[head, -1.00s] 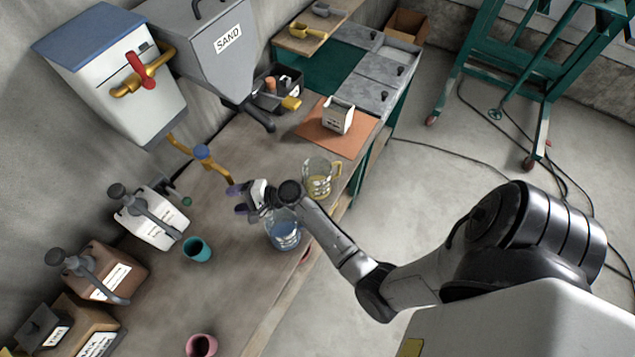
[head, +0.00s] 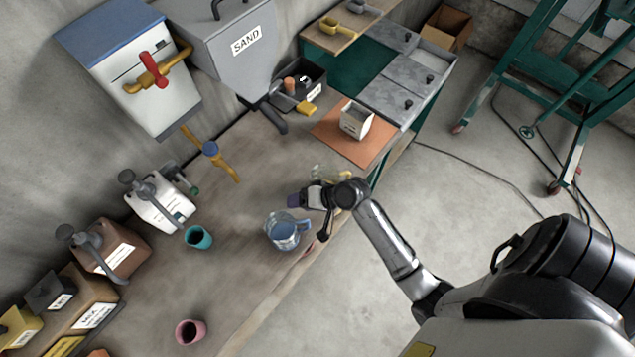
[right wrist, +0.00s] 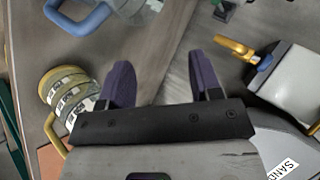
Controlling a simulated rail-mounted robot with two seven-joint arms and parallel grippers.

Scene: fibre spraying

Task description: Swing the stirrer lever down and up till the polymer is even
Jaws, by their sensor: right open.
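A white tank with a blue lid (head: 125,60) hangs on the wall at upper left in the head view. A red lever (head: 153,70) on a yellow bar (head: 145,82) is on its front. A yellow spout with a blue knob (head: 212,151) comes out below it. The tank's inside is hidden. My right gripper (head: 296,200) is open above the bench, beyond the blue-handled jug, well away from the lever. Its purple fingers (right wrist: 161,80) have nothing between them in the right wrist view. My left gripper is not in view.
A blue-handled jug (head: 284,232) and a partly hidden yellow-handled jug (head: 326,172) stand near the bench's front edge. A teal cup (head: 198,238), a pink cup (head: 190,331) and several dispensers line the left. The grey SAND hopper (head: 232,50) hangs right of the tank.

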